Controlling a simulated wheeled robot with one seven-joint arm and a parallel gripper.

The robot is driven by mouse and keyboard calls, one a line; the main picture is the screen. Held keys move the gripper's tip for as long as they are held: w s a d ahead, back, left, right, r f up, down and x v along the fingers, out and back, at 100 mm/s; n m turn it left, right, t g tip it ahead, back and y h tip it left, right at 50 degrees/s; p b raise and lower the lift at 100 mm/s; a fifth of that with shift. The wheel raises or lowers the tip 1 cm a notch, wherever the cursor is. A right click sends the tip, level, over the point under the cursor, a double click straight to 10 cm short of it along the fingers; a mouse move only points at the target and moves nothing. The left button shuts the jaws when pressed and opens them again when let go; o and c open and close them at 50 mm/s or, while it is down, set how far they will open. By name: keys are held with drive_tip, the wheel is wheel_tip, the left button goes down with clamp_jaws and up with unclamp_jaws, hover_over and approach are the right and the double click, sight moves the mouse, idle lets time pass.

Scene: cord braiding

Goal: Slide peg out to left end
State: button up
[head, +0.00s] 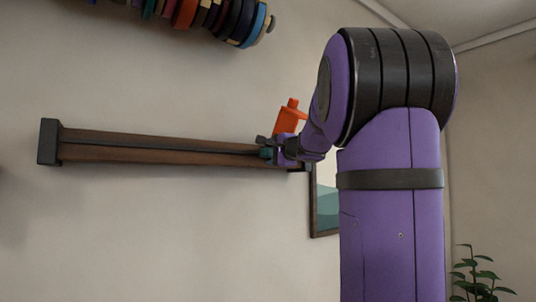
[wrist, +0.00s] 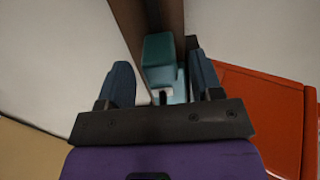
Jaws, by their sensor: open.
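A brown wooden rail (head: 160,144) with a dark slot along its length runs across the wall in the head view. Its left end has a dark block (head: 48,142). A teal peg (wrist: 158,55) sits at the rail in the wrist view, between the two fingers of my gripper (wrist: 160,72). Gaps show on both sides of the peg, so the fingers stand open around it. In the head view my gripper (head: 270,146) is at the right part of the rail, and the small teal peg (head: 266,153) shows beside it. The rail's right end is partly hidden behind my arm.
An orange object (head: 289,117) is just above my gripper; a large orange surface (wrist: 265,110) also shows at right in the wrist view. A framed picture (head: 325,205) hangs below right. Coloured rings (head: 240,22) hang above. The rail left of my gripper looks clear.

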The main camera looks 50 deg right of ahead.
drive_tip(key=shift+x, duration=1.15)
clamp_jaws()
